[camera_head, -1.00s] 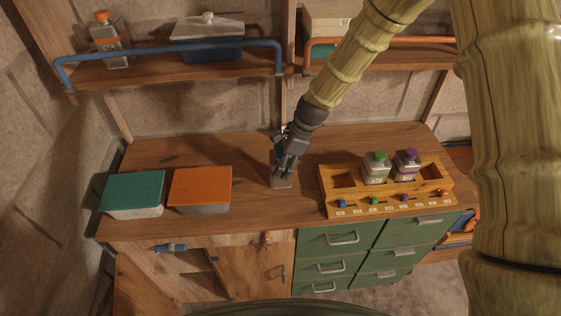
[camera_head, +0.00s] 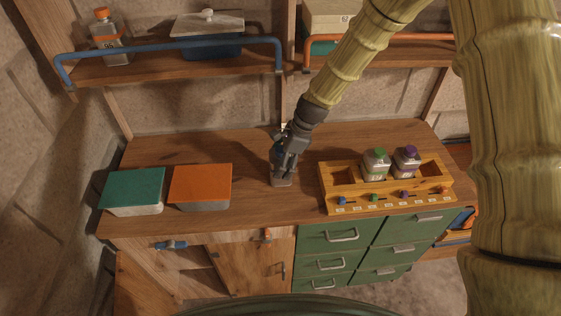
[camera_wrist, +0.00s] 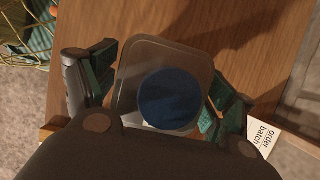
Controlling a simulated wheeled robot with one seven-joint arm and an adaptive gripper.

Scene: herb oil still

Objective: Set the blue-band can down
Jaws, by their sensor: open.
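The blue-band can (camera_head: 281,182) stands upright on the wooden counter (camera_head: 250,207), between the orange-lidded box and the wooden rack. In the wrist view its dark blue round cap (camera_wrist: 170,99) shows on a pale, rounded-square body, seen from above. My gripper (camera_head: 284,160) is around the can's upper part and covers much of it in the head view. In the wrist view my gripper's green-padded fingers (camera_wrist: 165,90) are open on either side of the can. A slim gap shows at the left finger; contact on the right is unclear.
A wooden rack (camera_head: 335,203) to the right holds a green-capped bottle (camera_head: 376,165) and a purple-capped bottle (camera_head: 406,163). Teal-lidded (camera_head: 133,188) and orange-lidded (camera_head: 201,184) boxes stand left. A paper label (camera_wrist: 267,139) lies near the can. Shelves with rails (camera_head: 170,49) are behind.

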